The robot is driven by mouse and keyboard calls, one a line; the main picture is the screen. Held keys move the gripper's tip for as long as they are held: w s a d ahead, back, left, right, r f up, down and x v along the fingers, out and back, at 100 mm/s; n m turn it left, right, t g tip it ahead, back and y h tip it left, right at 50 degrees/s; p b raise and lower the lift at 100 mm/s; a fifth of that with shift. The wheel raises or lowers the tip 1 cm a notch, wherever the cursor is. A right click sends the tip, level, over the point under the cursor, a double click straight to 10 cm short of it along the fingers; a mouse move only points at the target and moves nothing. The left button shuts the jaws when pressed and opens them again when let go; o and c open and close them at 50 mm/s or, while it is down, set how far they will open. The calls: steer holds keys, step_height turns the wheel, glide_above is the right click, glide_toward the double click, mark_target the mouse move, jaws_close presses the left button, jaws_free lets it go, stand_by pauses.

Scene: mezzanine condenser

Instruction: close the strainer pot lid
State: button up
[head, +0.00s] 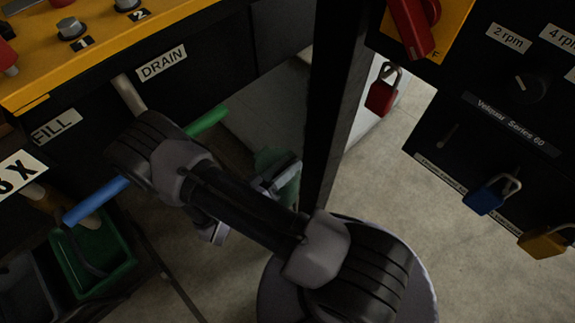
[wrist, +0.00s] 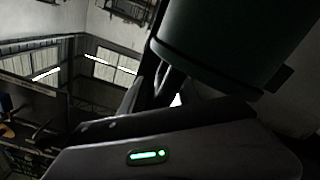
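A dark green rounded body, which looks like the strainer pot (wrist: 225,45), fills the upper right of the wrist view. In the head view a green pot-like thing (head: 288,190) shows behind my arm, beside the black post, mostly hidden. I cannot make out its lid or how far it stands open. My gripper (wrist: 162,88) is close to the green body in the wrist view, its dark housing with a green light below. The fingers are dark and partly hidden, so their opening and any contact are unclear. In the head view my arm covers most of the gripper.
A black upright post (head: 335,110) stands just right of the pot. Green (head: 208,121) and blue (head: 97,200) handles stick out below the DRAIN and FILL labels. A green bin (head: 95,260) is at lower left. A control panel with padlocks (head: 485,197) is at right.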

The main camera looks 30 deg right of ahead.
steer(key=p+v, duration=0.3)
steer(key=v, duration=1.4)
steer(key=shift+a, duration=0.25)
steer(key=shift+s, duration=0.25)
